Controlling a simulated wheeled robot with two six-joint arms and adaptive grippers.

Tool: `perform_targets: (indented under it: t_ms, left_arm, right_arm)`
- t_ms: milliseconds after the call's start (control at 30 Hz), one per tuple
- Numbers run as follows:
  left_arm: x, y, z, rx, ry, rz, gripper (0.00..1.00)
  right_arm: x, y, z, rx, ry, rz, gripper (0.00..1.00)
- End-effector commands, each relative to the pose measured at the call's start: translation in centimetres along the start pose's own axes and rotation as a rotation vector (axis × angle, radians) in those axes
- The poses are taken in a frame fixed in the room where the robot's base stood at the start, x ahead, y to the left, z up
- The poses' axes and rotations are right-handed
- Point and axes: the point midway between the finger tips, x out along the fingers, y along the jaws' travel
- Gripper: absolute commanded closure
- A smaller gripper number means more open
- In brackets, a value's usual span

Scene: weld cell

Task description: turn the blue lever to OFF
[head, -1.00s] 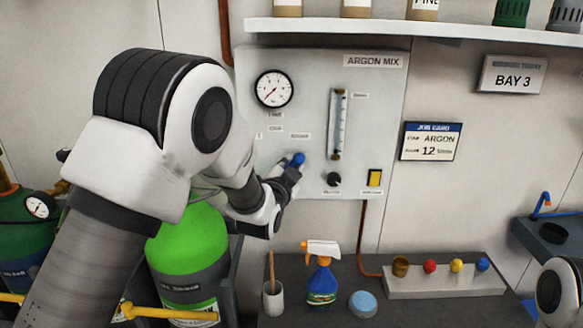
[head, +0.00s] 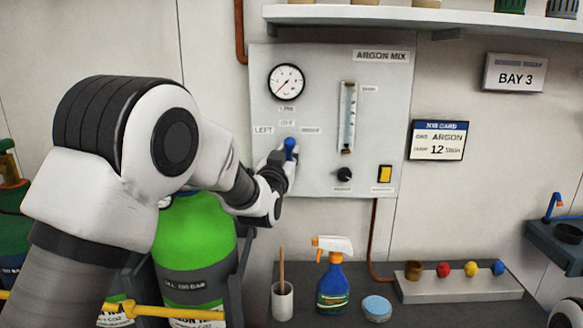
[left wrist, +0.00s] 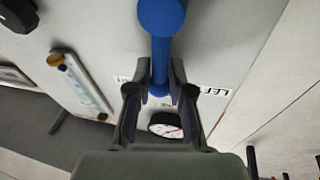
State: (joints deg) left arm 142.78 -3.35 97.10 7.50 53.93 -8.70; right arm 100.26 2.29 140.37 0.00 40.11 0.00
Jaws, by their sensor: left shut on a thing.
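The blue lever (head: 290,148) is on the grey ARGON MIX panel (head: 385,120). In the head view it points up, just below the OFF label (head: 287,123), with the LEFT label (head: 264,130) to its left and a blurred label to its right. My left gripper (head: 282,163) reaches it from the lower left and hides its lower part. In the left wrist view the blue lever (left wrist: 160,50) runs between the fingers of my left gripper (left wrist: 160,92), which is shut on it. My right gripper is out of view.
A round gauge (head: 286,82) is above the lever; a flow tube (head: 347,118), black knob (head: 344,174) and yellow switch (head: 385,174) are to its right. A green cylinder (head: 195,240) stands below my left arm. A spray bottle (head: 333,285) stands on the bench below.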

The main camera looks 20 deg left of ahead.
Motion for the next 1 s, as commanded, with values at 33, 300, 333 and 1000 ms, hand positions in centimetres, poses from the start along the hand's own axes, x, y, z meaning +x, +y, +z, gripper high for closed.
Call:
perform_targets:
  t_ms: [33,300,333,1000]
  left_arm:
    - [0.11,-0.22,-0.63,-0.022,0.025,-0.007,1.0]
    - [0.05,-0.7,-0.93,-0.095,0.04,-0.021,1.0]
    - [0.05,-0.73,-0.96,-0.098,0.04,-0.021,1.0]
    - [0.0,-0.72,-0.64,-0.102,0.033,-0.022,0.59]
  right_arm:
    - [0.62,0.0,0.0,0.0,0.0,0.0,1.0]
    - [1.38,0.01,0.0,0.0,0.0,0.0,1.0]
    - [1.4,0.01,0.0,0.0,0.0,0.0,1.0]
    - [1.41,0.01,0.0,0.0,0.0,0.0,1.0]
